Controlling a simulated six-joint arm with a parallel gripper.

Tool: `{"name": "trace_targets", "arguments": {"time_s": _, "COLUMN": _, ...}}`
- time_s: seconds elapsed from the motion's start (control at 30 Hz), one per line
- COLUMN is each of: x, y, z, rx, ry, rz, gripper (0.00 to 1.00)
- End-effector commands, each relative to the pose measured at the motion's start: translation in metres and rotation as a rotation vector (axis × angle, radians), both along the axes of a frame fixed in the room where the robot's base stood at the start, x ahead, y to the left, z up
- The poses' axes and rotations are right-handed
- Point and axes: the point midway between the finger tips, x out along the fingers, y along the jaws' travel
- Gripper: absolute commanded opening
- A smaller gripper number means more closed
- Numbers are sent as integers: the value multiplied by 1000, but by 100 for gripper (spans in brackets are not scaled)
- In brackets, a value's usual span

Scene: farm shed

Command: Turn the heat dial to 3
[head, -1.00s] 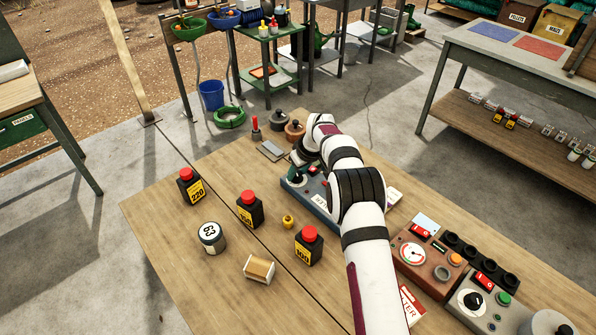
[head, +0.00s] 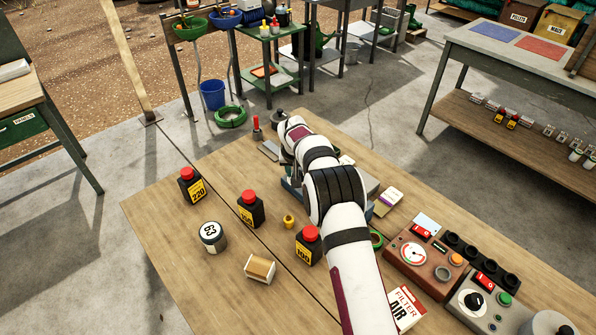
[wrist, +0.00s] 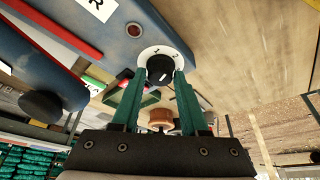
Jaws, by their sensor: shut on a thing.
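A blue panel box (wrist: 125,12) fills the upper left of the wrist view. On its corner is a dial with a white numbered disc (wrist: 158,53) and a black knob (wrist: 156,74). The figures 1 and 2 can be read on the disc; the rest is hidden. The green fingers of my gripper (wrist: 160,78) are closed on the knob from both sides. I cannot tell which figure the knob points to. In the head view my arm hides most of the blue box (head: 291,190), the dial and my gripper.
A brown gauge box (head: 400,265) and a grey box with a black knob (head: 473,299) stand at the right. Black bottles with red caps, including one (head: 309,246), a jar (head: 212,237) and a filter carton (head: 404,309) stand on the wooden bench (head: 190,280).

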Motion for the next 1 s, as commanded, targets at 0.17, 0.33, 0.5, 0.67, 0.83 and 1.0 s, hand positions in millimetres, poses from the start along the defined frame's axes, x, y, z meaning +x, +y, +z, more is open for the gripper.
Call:
{"name": "trace_targets", "arguments": {"time_s": 0.17, "x": 0, "y": 1, "z": 0, "rx": 0, "ry": -1, "rz": -161, "gripper": 0}}
{"name": "trace_targets", "arguments": {"time_s": 0.33, "x": 1, "y": 2, "z": 0, "rx": 0, "ry": -2, "rz": -319, "gripper": 0}}
{"name": "trace_targets", "arguments": {"time_s": 0.5, "x": 1, "y": 3, "z": 0, "rx": 2, "ry": -2, "rz": -458, "gripper": 0}}
{"name": "trace_targets", "arguments": {"time_s": 0.67, "x": 1, "y": 3, "z": 0, "rx": 1, "ry": -2, "rz": -552, "gripper": 0}}
{"name": "trace_targets", "arguments": {"time_s": 0.83, "x": 1, "y": 3, "z": -1, "rx": 2, "ry": -2, "rz": -610, "gripper": 0}}
{"name": "trace_targets", "arguments": {"time_s": 1.0, "x": 1, "y": 3, "z": 0, "rx": 1, "ry": -1, "rz": -645, "gripper": 0}}
